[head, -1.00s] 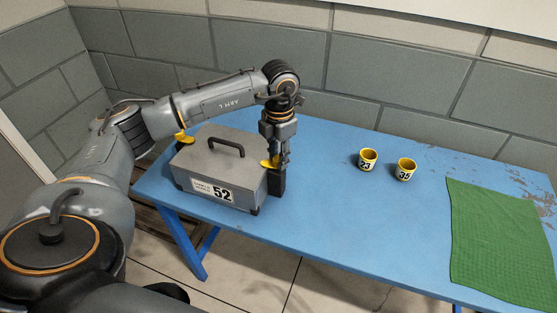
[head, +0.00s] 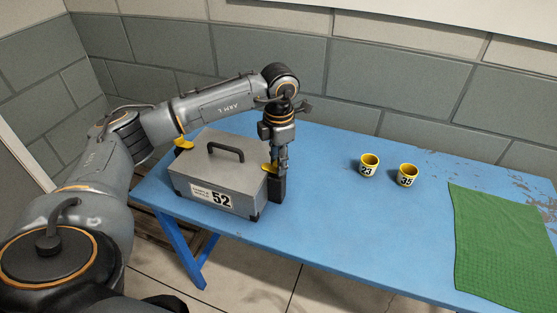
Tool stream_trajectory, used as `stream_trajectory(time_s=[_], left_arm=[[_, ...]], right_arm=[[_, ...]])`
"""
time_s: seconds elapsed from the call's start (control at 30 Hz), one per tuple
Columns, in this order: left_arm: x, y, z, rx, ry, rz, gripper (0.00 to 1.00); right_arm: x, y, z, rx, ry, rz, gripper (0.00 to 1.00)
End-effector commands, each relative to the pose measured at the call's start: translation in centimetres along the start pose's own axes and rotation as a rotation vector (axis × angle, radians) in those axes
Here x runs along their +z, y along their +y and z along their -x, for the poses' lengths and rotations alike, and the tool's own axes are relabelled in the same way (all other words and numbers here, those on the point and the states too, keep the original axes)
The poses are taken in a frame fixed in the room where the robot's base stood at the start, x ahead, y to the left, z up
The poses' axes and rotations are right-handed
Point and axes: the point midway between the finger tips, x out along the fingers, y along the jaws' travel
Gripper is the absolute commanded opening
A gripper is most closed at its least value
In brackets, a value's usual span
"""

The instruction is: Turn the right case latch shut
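A grey case (head: 212,175) with a dark top handle and a label reading 52 stands on the left part of the blue table. A yellow latch (head: 269,169) sits at its right end, and another yellow latch (head: 184,143) at its left end. My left gripper (head: 278,188) points down at the case's right end, right beside the right latch. Its dark fingers overlap from this angle, so I cannot tell whether they are open or whether they touch the latch. My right gripper is out of the picture.
Two yellow cups, marked 23 (head: 369,166) and 35 (head: 407,175), stand right of the middle of the blue table (head: 330,215). A green cloth (head: 500,245) lies at the right. The table is clear between the case and the cups.

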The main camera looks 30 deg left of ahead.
Motion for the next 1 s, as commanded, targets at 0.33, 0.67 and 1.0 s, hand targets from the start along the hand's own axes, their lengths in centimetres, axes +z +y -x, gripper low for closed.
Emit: stream_trajectory(time_s=[0.33, 0.67, 1.0], left_arm=[[0.0, 0.0, 0.0, 0.000, 0.000, 0.001, 0.51], [0.1, 0.1, 3.7, 0.002, -0.005, 0.002, 0.51], [0.1, 0.1, 10.3, 0.002, -0.004, 0.001, 0.51]], right_arm=[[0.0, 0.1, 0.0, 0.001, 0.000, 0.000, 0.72], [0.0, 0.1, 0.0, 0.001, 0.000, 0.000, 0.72], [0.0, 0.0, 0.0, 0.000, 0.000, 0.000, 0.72]])
